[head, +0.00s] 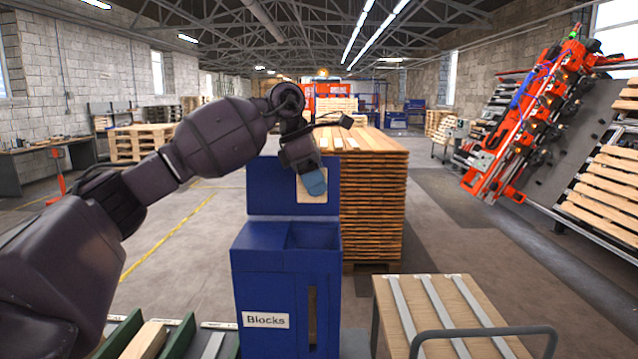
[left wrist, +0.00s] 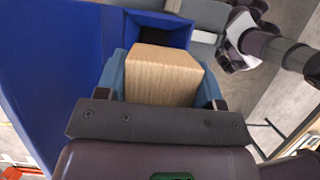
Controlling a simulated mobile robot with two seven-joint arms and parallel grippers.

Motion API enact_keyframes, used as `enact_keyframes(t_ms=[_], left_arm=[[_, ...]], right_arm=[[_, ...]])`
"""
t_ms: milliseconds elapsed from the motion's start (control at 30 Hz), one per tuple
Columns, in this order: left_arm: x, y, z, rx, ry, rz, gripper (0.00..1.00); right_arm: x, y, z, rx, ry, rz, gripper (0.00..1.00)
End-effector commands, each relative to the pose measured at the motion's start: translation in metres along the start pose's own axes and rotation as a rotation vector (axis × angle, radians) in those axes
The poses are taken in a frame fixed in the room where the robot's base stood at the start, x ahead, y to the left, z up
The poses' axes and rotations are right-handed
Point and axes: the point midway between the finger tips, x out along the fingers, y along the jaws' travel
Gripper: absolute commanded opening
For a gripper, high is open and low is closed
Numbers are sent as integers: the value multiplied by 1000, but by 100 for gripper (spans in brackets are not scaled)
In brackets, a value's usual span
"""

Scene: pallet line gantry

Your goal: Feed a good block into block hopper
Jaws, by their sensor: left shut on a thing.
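My left gripper (head: 313,182) is shut on a pale wooden block (left wrist: 165,75). In the left wrist view the block sits between the blue fingers, with its end toward the hopper. The blue block hopper (head: 262,268), with a "Blocks" label, stands upright in the middle of the head view. The gripper holds the block above the hopper, in front of its raised back panel. In the left wrist view the dark hopper opening (left wrist: 150,32) lies just beyond the block, partly hidden by it. I cannot make out my right gripper.
A slatted wooden-topped cart (head: 437,300) with a dark handle stands right of the hopper. A tall stack of boards (head: 374,205) is behind it. A green-sided rack (head: 120,335) holds a wooden piece at the lower left. Open floor lies to the left.

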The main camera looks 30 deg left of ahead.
Motion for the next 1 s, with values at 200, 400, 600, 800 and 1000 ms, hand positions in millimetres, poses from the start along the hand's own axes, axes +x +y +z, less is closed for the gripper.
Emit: enact_keyframes(t_ms=[200, 400, 600, 800, 1000], left_arm=[[12, 0, -5, 1, 0, 0, 37], [25, 0, -10, 1, 0, -1, 37], [36, 0, -15, 1, 1, 0, 37], [48, 0, -20, 0, 2, -1, 37], [59, 0, -24, 0, 1, 0, 37]], right_arm=[[3, 0, 11, -2, -7, 1, 42], [9, -1, 15, -3, 0, 0, 42], [16, -2, 15, -4, 14, -2, 42], [22, -4, 21, -4, 16, -3, 42], [25, -5, 31, -1, 6, -3, 42]])
